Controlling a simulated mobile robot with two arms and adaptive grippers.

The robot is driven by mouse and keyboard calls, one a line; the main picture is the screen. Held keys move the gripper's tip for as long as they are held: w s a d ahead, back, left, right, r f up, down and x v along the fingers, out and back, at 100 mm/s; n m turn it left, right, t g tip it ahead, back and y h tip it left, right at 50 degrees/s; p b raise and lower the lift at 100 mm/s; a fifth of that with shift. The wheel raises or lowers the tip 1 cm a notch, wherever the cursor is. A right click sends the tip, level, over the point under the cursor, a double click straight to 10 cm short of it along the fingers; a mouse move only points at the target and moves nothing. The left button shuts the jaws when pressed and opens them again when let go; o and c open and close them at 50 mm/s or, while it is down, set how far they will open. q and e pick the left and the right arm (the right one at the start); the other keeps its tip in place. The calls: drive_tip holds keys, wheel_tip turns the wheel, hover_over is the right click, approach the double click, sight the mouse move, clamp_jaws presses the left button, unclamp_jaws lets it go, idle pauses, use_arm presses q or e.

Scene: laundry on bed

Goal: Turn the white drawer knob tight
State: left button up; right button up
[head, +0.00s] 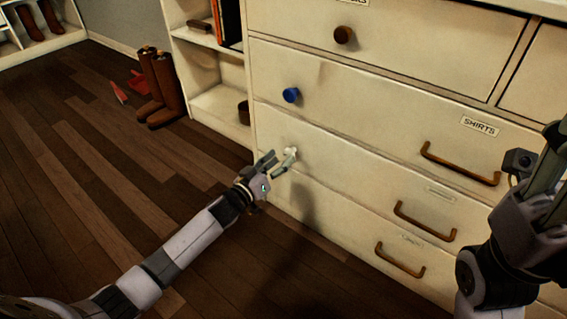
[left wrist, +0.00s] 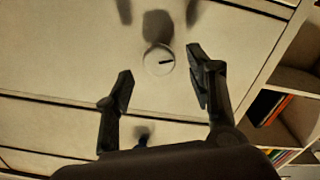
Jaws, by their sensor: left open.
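The white knob (head: 291,152) is on a cream drawer front (head: 350,180), below the blue knob's drawer. In the left wrist view the white knob (left wrist: 159,60) is round with a dark line on its face. My left gripper (head: 280,161) is at the knob in the head view. In the left wrist view the open fingers (left wrist: 160,85) stand apart, with the knob between them and near the right finger; I cannot tell whether they touch. My right gripper's arm shows at the right edge of the head view, its fingertips not clearly visible.
A blue knob (head: 291,95) and a brown knob (head: 343,34) sit on the drawers above. Brown bar handles (head: 458,165) stick out to the right. An open shelf (head: 218,105) and brown boots (head: 163,85) stand left of the dresser. The wooden floor at left is mostly clear.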

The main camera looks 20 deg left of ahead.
use_arm(q)
drive_tip(key=shift+b+x, duration=0.3)
drive_tip(key=shift+x, duration=0.8)
drive_tip(key=shift+c, duration=0.2)
drive_tip(key=c, duration=1.1)
